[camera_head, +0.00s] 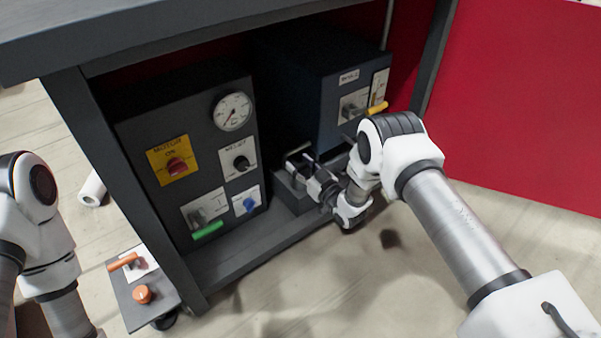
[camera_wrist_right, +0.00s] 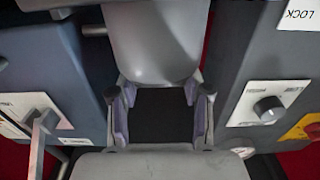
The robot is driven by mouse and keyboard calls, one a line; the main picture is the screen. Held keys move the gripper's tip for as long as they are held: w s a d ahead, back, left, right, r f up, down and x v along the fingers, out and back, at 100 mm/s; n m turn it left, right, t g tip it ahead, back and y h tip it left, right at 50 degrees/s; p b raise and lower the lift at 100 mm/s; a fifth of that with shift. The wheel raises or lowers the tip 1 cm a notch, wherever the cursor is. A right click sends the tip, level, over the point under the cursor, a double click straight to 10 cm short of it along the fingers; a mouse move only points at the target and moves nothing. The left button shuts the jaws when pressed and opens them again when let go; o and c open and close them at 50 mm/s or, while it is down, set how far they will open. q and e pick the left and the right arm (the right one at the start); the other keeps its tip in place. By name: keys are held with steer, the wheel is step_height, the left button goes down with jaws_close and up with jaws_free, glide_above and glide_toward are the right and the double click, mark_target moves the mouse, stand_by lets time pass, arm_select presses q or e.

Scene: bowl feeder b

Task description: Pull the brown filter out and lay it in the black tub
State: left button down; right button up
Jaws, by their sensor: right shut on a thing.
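My right gripper (camera_head: 308,165) reaches in low between the two units in the cabinet. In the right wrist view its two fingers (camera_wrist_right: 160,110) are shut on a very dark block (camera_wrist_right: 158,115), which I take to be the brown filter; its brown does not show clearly. In the head view the filter is not made out behind the fingers. A dark box (camera_head: 291,196) on the cabinet floor, just below and beside the fingers, looks like the black tub; its inside is hidden. My left arm shows at the left edge, its gripper out of view.
A dark unit with a gauge (camera_head: 232,111), knobs and a green handle (camera_head: 207,230) stands left of my gripper. A blue-grey unit (camera_head: 345,88) with a yellow handle (camera_head: 377,108) stands right. The cabinet post (camera_head: 125,185) is close. A small panel (camera_head: 150,301) has orange controls.

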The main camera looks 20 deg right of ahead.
mark_target(301, 165)
step_height(301, 165, up, 11)
steer(key=p, duration=0.7)
